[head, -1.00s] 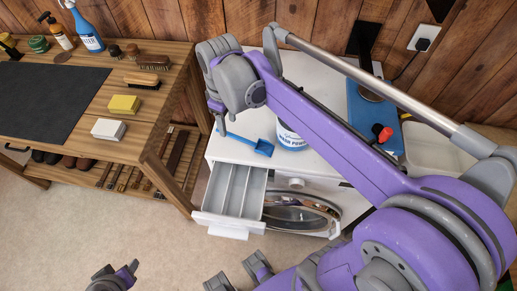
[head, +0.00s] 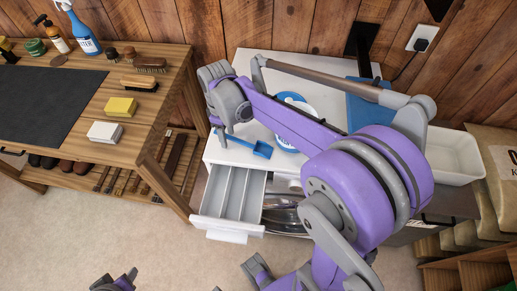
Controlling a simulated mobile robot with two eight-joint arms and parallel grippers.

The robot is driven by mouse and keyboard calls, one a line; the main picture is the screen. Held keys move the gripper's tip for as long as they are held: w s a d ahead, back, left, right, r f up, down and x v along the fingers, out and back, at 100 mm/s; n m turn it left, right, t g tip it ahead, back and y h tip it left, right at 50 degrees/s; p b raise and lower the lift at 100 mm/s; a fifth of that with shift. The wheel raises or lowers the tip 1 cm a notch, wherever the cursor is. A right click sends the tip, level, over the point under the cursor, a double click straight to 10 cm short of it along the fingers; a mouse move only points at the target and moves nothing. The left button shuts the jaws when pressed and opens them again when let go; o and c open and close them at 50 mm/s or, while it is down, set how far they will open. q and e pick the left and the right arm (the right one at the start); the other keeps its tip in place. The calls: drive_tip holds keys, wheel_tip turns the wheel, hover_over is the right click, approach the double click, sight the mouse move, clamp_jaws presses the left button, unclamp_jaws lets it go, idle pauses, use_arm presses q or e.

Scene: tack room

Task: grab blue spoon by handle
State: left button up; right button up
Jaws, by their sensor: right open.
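The blue spoon (head: 261,149) lies on the white top of the washing machine (head: 222,154), near its front left. Its scoop end points right and its handle runs left toward my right gripper (head: 221,138). The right gripper points down at the handle end, with its jaws open. The hand hides part of the handle, and I cannot tell whether the fingers touch it. My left gripper (head: 115,281) is low at the bottom left, cut by the frame edge and far from the spoon; its jaws are unclear.
The detergent drawer (head: 228,192) is pulled out below the spoon. A white and blue powder tub (head: 290,98) stands behind, partly hidden by my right arm. A wooden bench (head: 168,100) with brushes and sponges stands left. A white basin (head: 455,157) is at right.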

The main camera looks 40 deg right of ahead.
drive_tip(key=shift+f, duration=0.4)
drive_tip(key=shift+c, duration=0.3)
clamp_jaws()
drive_tip(key=shift+r, duration=0.15)
wheel_tip(320, 180, up, 18)
drive_tip(key=p, duration=0.1)
drive_tip(key=shift+p, duration=0.4)
